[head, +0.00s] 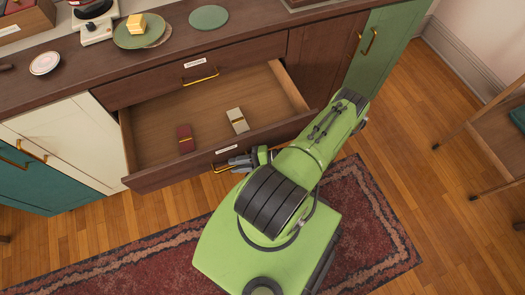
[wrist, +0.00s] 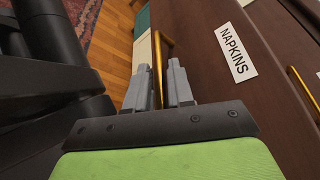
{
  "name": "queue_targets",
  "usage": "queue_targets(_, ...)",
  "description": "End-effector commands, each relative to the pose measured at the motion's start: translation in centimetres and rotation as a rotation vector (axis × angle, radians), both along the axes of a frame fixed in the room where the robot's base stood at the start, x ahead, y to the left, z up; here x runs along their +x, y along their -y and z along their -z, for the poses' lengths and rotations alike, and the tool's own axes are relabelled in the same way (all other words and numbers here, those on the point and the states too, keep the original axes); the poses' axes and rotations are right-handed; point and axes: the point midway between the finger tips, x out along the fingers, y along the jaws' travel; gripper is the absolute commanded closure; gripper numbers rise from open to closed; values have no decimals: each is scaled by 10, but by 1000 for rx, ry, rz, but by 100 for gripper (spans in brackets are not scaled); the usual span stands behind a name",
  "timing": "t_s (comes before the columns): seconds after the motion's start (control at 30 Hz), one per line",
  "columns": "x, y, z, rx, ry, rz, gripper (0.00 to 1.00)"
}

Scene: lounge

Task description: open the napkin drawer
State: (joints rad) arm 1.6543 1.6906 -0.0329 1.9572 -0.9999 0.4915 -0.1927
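The napkin drawer (head: 160,178) is pulled well out of the brown cabinet. Inside lie a dark red banded bundle (head: 185,139) and a pale grey banded bundle (head: 237,120). Its front carries a white label (head: 227,150), which reads NAPKINS in the wrist view (wrist: 236,53). Its brass handle (head: 222,169) is partly hidden by my gripper (head: 243,161) in the head view. In the wrist view, the handle (wrist: 158,62) runs between the two grey fingers of my gripper (wrist: 165,88), which are close together on either side of it.
A second labelled drawer (head: 160,86) above is shut. A green plate with a yellow block (head: 138,24) stands on the countertop. A patterned rug (head: 135,245) lies on the wooden floor. A wooden table (head: 503,125) stands at the right.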

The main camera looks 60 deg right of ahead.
Motion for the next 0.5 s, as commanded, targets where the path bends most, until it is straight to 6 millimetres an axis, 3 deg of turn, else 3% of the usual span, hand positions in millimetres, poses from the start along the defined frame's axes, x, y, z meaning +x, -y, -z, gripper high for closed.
queue_targets(0.17,-24,19,-6,-7,-3,6,78)
queue_targets(0.5,-98,74,-26,-6,-1,6,78)
